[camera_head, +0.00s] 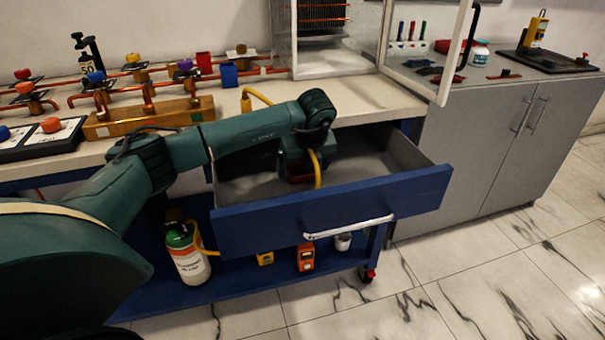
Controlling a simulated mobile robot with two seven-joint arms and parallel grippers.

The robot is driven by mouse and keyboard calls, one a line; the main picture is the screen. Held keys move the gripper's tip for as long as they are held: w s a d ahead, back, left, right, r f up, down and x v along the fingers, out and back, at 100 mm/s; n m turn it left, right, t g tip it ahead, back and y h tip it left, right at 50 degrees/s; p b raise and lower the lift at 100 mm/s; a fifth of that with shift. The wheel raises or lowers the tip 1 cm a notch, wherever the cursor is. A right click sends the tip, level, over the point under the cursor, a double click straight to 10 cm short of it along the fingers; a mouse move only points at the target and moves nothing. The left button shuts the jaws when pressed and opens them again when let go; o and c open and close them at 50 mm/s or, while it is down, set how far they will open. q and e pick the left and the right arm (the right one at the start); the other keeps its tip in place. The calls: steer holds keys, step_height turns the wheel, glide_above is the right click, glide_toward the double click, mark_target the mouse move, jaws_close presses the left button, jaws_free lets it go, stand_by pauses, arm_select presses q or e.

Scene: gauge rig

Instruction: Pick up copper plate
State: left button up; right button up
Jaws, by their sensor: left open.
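My left arm reaches in from the left, over an open drawer (340,208) with a blue front and grey inside. My left gripper (303,176) points down into the drawer, and the front panel partly hides its fingertips. It is open. A small dark reddish patch shows at the fingertips; I cannot tell whether it is the copper plate or part of the gripper. Small flat copper-coloured pieces (504,74) lie on the grey cabinet at the right; I cannot tell whether one is the copper plate. My right gripper is not in view.
A copper pipe rig (150,88) with valves stands on the bench. An open glass door (428,45) stands over the bench's right end. The grey cabinet (490,140) is right of the drawer. A gas bottle (187,255) stands on the blue lower shelf.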

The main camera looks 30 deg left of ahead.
arm_select(q)
steer(key=shift+f, duration=0.1)
steer(key=shift+c, duration=0.2)
steer(key=c, duration=1.2)
steer(key=shift+w, duration=0.1)
steer(key=shift+c, duration=0.5)
